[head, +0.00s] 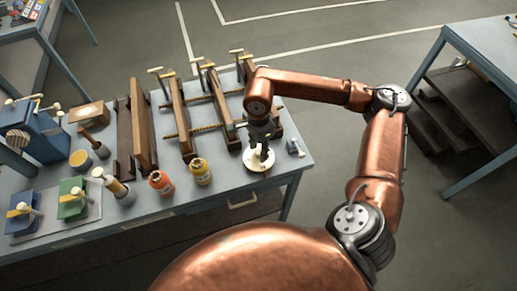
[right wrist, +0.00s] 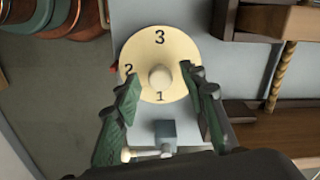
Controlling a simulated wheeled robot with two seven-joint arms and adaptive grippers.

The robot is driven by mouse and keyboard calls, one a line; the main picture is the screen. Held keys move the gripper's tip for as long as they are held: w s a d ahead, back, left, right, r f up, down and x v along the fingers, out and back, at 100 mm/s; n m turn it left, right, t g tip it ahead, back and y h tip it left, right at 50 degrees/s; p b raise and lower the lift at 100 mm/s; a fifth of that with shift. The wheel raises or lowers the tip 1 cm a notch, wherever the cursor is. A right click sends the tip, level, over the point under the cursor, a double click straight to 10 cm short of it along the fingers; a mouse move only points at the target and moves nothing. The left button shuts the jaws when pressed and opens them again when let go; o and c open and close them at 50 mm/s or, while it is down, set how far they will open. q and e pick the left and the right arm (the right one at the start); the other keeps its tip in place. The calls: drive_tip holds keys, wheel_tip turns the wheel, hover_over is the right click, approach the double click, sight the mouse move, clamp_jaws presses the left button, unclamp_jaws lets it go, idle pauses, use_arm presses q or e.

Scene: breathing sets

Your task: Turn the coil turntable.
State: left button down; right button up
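The coil turntable (head: 256,166) is a round cream disc near the right front corner of the workbench. In the right wrist view the turntable (right wrist: 160,50) shows the numbers 1, 2 and 3, with 3 farthest from my gripper and 1 nearest. A pale round knob (right wrist: 161,77) stands at its middle. My right gripper (head: 260,155) points down over the disc. In the right wrist view its green fingers (right wrist: 160,76) are apart, one on each side of the knob, with gaps visible. A small red mark (right wrist: 114,68) shows at the disc's left edge. My left gripper is out of view.
A small grey-blue block with a pale lever (head: 294,147) stands right of the disc. Wooden clamp frames (head: 215,100) lie behind it. A second table (head: 485,45) is far right.

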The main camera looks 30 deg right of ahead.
sight(258, 151)
drive_tip(key=shift+r, duration=0.15)
wheel_tip(258, 151, up, 12)
idle(0.5)
idle(0.4)
